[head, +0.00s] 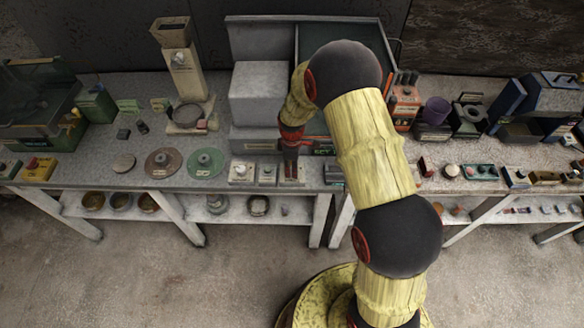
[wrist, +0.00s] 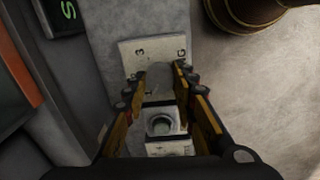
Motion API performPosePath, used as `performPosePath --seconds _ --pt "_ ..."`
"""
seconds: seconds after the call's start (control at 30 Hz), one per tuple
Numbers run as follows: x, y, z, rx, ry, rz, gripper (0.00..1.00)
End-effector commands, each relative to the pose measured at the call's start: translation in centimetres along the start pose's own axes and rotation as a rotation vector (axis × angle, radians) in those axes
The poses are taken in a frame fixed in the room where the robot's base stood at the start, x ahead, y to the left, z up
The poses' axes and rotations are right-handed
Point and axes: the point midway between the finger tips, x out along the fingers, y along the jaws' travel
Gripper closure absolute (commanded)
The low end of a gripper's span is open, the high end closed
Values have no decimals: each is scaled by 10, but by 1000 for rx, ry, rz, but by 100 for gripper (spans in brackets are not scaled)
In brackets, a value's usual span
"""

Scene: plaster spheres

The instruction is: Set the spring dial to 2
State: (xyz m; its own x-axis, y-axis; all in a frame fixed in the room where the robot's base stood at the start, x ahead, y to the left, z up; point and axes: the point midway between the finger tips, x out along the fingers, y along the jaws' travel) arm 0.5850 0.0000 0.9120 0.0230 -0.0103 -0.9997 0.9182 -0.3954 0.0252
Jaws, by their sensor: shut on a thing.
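My gripper (head: 290,155) points down at the front edge of the bench, over a pale plate (head: 291,175). In the wrist view my gripper (wrist: 163,78) is closed around a grey rounded knob (wrist: 158,70). The knob appears to be the spring dial's, on a white plate (wrist: 130,47) with a "3" and what looks like a "G" showing. The rest of the scale, any 2 and any pointer are hidden by the knob and fingers, so I cannot tell the setting.
A pale block with a round socket (wrist: 162,125) lies close beside the dial. A dark panel with green lettering (wrist: 66,14) stands nearby. Two pale square units (head: 241,172) (head: 267,174) and a green disc (head: 205,163) line the bench to the left.

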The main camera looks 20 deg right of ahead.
Motion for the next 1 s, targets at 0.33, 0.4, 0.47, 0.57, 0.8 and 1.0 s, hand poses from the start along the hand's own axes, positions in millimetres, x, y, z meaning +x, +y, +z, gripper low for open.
performPosePath --seconds 0.33,0.4,0.47,0.57,0.8,1.0 --pt "0 1 -1 229 -5 2 98" --pt "0 1 -1 295 -7 2 98" --pt "0 1 -1 352 -8 2 98" --pt "0 1 -1 448 -10 2 98" --pt "0 2 -1 668 -15 2 98" --pt "0 1 -1 820 -20 1 98"
